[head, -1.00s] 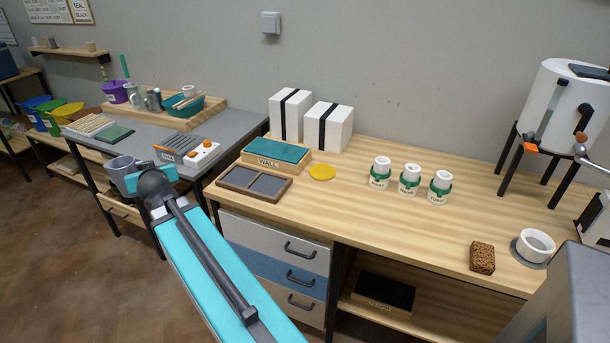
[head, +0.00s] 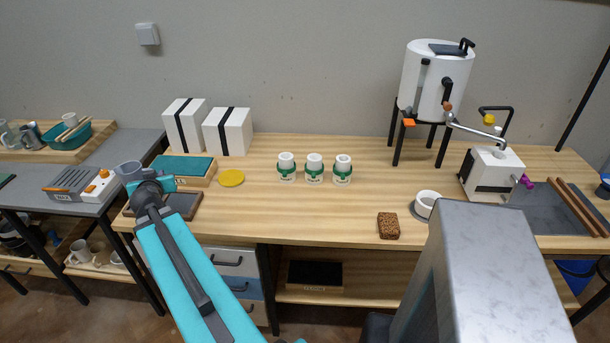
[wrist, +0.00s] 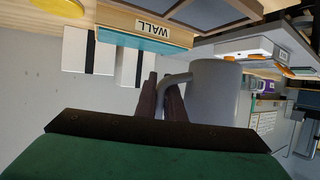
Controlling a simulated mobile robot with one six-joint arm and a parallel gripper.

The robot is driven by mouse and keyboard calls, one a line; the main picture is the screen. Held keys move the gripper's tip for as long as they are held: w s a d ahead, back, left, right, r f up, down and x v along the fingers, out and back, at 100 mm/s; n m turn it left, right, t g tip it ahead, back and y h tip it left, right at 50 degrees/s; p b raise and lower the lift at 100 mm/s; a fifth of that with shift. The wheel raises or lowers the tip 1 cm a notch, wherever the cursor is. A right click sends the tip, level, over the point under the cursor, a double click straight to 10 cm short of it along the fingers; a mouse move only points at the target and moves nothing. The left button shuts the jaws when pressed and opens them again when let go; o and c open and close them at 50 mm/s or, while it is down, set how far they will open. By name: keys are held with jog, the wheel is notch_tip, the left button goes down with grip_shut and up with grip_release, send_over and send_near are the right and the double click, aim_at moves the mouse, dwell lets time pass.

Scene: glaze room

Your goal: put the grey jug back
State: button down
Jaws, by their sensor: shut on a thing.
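The grey jug (wrist: 213,92) fills the middle right of the wrist view, its handle pointing left. My gripper (wrist: 164,92) is shut on that handle, with its two dark fingers around it. In the head view the grey jug (head: 129,170) shows just beyond the end of my arm, in front of the gap between the grey-topped bench and the wooden bench. My fingers are hidden behind the arm there. The jug is held in the air, and its inside cannot be seen in the wrist view.
The wooden bench (head: 260,228) carries a teal-topped box (head: 185,168), two white boxes (head: 228,130), a yellow disc (head: 231,177), three white jars with green bands (head: 314,168) and a brown sponge (head: 388,226). A wooden tray (head: 95,142) with vessels stands at left. The bench's middle front is clear.

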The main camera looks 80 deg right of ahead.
jog(key=s+d+f+m+g+h+p, duration=0.1)
jog(key=s+d+m+g+p, duration=0.1)
jog(key=s+d, duration=0.65)
jog(key=s+d+m+g+h+p, duration=0.1)
jog(key=s+d+m+g+p, duration=0.2)
jog(key=s, duration=1.1)
jog(key=s+d+f+m+g+p, duration=0.1)
jog(key=s+d+g+p, duration=0.1)
jog(key=s+d, duration=0.7)
jog(key=s+a+f+m+g+p, duration=0.1)
jog(key=s+g+p, duration=0.1)
jog(key=s, duration=1)
jog(key=s+a+f+m+g+p, duration=0.1)
jog(key=s+a+m+g+p, duration=0.1)
jog(key=s, duration=1.1)
jog(key=s+a+f+m+g+p, duration=0.2)
jog(key=s+p, duration=0.1)
jog(key=s, duration=0.9)
jog(key=shift+s+y, duration=0.15)
jog(key=shift+y, duration=0.25)
jog(key=shift+s+a+f+m, duration=0.2)
jog(key=shift+s+m, duration=0.1)
jog(key=shift+s, duration=0.25)
jog(key=shift+w+d, duration=0.1)
jog(key=shift+w, duration=0.05)
